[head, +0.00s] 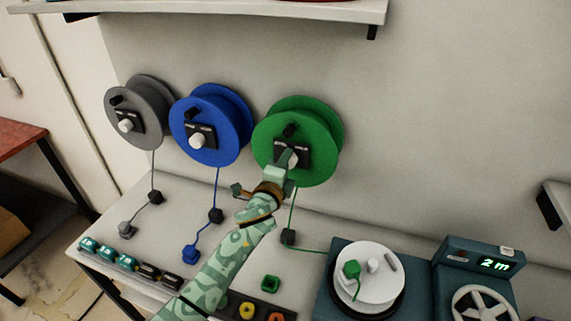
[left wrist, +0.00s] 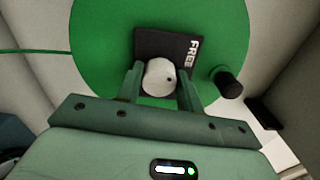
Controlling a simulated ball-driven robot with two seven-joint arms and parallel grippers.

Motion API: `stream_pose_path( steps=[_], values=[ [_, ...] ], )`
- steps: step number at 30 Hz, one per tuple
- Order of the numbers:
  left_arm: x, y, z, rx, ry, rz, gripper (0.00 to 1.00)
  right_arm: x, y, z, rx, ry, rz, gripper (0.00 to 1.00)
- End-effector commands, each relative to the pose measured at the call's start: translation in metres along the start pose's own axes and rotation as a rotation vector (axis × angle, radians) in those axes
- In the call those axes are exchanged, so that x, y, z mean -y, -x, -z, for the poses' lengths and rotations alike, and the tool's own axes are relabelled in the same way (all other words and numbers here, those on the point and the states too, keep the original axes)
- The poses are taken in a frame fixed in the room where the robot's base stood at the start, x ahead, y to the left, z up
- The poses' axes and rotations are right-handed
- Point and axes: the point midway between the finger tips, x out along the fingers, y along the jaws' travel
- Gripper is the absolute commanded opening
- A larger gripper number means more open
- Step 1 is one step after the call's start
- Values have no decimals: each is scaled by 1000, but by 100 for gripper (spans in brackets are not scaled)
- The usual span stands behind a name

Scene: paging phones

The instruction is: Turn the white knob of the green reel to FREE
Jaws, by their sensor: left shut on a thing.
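The green reel (head: 330,137) hangs on the wall, the rightmost of three reels. Its white knob (left wrist: 159,78) sits on a black plate (left wrist: 165,45) at the reel's hub. In the left wrist view the word FREE shows on the plate, to the right of the knob. A small dark mark shows on the right of the knob's face. My left gripper (head: 287,164) is at the hub, and in the left wrist view its fingers (left wrist: 160,84) are shut on the knob from both sides. In the head view the gripper partly hides the knob. My right gripper is not in view.
A black crank handle (left wrist: 227,84) sticks out of the green reel beside the plate. A blue reel (head: 218,112) and a grey reel (head: 150,95) hang to the left. A white turntable (head: 377,290) and a meter box (head: 478,258) stand at the right.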

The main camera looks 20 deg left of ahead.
Motion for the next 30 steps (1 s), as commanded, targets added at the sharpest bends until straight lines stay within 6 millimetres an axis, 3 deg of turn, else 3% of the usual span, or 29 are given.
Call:
stream_pose_path(
  steps=[9, 24, 25, 27, 30],
  values=[
    [-1, 0, 0, 1, 102, -1, 14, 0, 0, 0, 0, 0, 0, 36],
    [-1, 0, 0, 1, 120, -2, 14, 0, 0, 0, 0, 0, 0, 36],
    [-1, 0, 0, 1, 120, -2, 42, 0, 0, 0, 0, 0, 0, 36],
    [-1, 0, 0, 0, 120, -1, 58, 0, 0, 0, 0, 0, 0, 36],
    [-1, 0, 0, 0, 119, -1, 58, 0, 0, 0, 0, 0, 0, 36]
  ],
)
